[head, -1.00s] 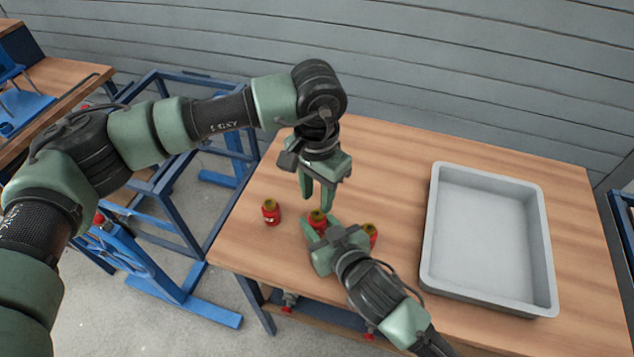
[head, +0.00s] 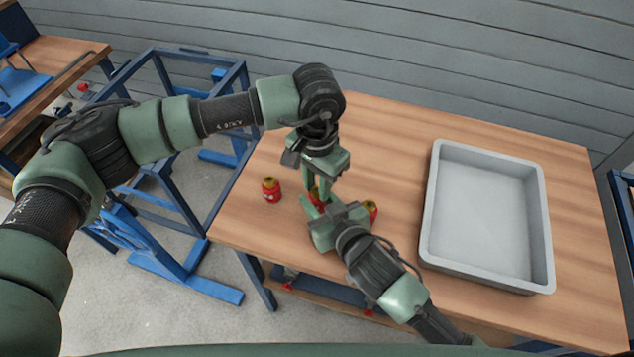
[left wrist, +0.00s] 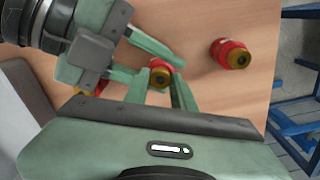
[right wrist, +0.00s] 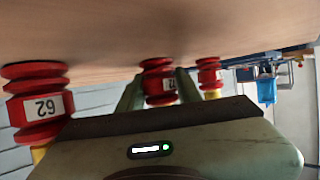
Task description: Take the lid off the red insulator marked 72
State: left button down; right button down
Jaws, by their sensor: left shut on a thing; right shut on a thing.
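The middle red insulator (head: 315,197) stands upright on the table between my two grippers. Its yellow-brown lid (left wrist: 160,80) shows in the left wrist view. My left gripper (head: 318,190) points down from above and is shut on the lid. My right gripper (right wrist: 158,88) reaches in from the side and is shut on the red body. The white label (right wrist: 171,85) on this body is partly covered by a finger, and its number is hard to read. In the right wrist view, which is upside down, the gripper hides the lid.
Another red insulator with a lid (head: 271,190) stands to the left, and a third (head: 371,210) is close beside my right gripper. A grey tray (head: 432,215) stands on the right of the wooden table (head: 390,135). The back of the table is clear.

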pick_arm(q)
jog(key=n, duration=0.6)
jog(key=shift+n, duration=0.4)
jog(key=n, duration=1.6)
jog(key=shift+n, duration=0.3)
jog(key=n, duration=1.2)
jog(key=shift+r, duration=0.1)
jog(key=n, duration=0.6)
jog(key=shift+n, duration=0.3)
jog(key=n, duration=1.1)
jog(key=shift+n, duration=0.4)
jog(key=shift+r, duration=0.3)
